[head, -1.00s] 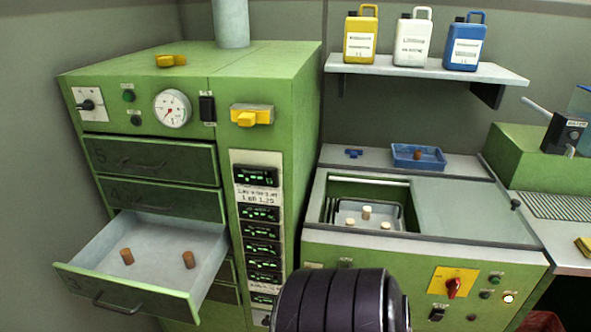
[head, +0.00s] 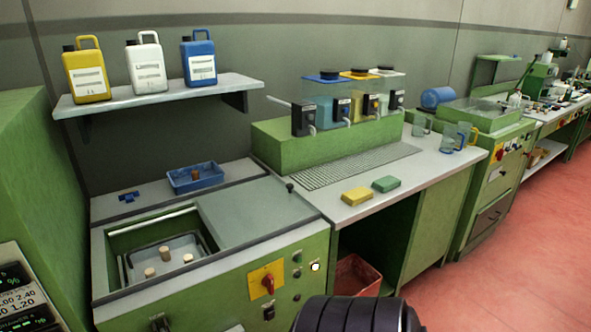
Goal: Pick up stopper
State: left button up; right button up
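A cork stopper (head: 195,170) stands in a small blue tray (head: 190,188) on the grey top behind the open well. Three paler stoppers, one at the back (head: 165,253), one at the left (head: 150,272) and one at the right (head: 188,258), stand in a tray inside the open well of the green machine (head: 240,258). Neither of my grippers shows in the head view. Only a dark, ribbed part of my own body shows at the bottom edge.
A yellow sponge (head: 356,197) and a green sponge (head: 386,184) lie on the counter (head: 420,172) at the right. Clear mugs (head: 447,140) stand farther back. A shelf (head: 150,96) with three jugs hangs above the machine. Red floor (head: 480,290) is open at the right.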

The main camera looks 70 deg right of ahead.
aim_at(195, 174)
jog(key=z, duration=1.65)
jog(key=l+u, duration=0.65)
jog(key=k+l+u, duration=0.15)
jog(key=u, duration=0.2)
